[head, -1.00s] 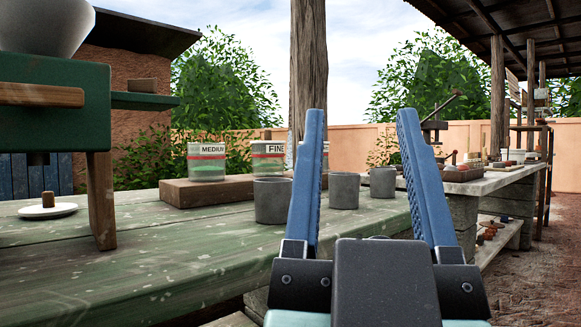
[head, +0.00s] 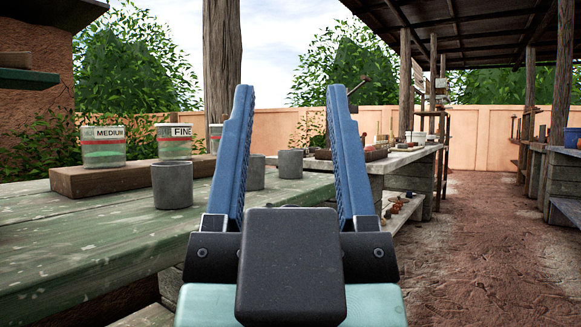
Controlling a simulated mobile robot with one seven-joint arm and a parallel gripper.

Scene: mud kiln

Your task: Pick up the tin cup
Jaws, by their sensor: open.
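Three plain grey tin cups stand upright on the green table (head: 60,232). The nearest cup (head: 172,185) is left of my gripper (head: 290,92). The middle cup (head: 256,172) is partly hidden behind the left finger. The farthest cup (head: 290,163) shows between the fingers, near the table's right end. The frames do not show which cup is meant. My gripper is open and empty, its fingers pointing up in the picture, and touches no cup.
A wooden block (head: 110,178) bears glass jars with labels such as MEDIUM (head: 104,147) and FINE (head: 174,142) behind the cups. A wooden post (head: 221,60) rises behind. A farther bench (head: 405,160) holds small items. Bare ground (head: 480,240) lies open at the right.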

